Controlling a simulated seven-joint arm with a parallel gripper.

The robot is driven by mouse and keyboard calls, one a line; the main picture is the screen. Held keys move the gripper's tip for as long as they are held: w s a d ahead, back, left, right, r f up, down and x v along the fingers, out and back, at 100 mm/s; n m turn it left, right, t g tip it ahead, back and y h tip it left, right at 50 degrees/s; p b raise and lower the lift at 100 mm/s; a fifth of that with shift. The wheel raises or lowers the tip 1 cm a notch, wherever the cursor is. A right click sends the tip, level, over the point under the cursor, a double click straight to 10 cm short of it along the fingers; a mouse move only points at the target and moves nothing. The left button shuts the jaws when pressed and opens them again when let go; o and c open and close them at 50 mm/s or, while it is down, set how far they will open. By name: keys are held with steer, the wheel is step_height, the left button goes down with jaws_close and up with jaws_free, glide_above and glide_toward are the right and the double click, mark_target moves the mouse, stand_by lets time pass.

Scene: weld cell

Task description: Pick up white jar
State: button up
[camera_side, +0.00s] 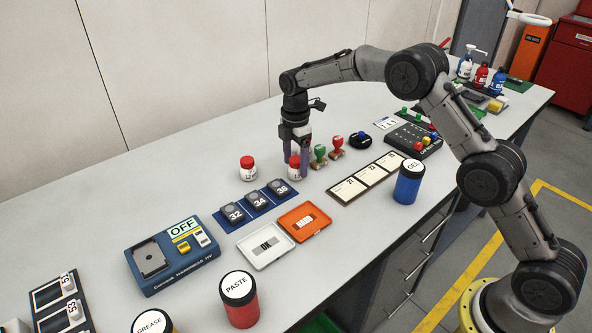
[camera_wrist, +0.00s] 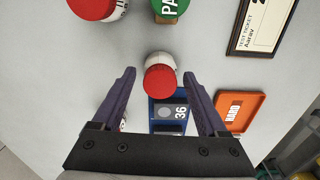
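A white jar with a red lid (camera_side: 294,172) stands upright on the bench behind the dark blue numbered pads. My gripper (camera_side: 296,167) is over it, pointing down, with its purple fingers on either side of the jar. In the wrist view the same jar (camera_wrist: 160,74) shows between the two fingertips, with a gap on each side. My gripper (camera_wrist: 160,78) is open and holds nothing. A second white jar with a red lid (camera_side: 247,168) stands to the left in the side view. The label of the jar at the gripper is partly hidden by a finger.
Blue pads (camera_side: 257,200) and an orange tray (camera_side: 305,222) lie in front. The bench behind the jars is clear.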

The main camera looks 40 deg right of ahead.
jaws_close()
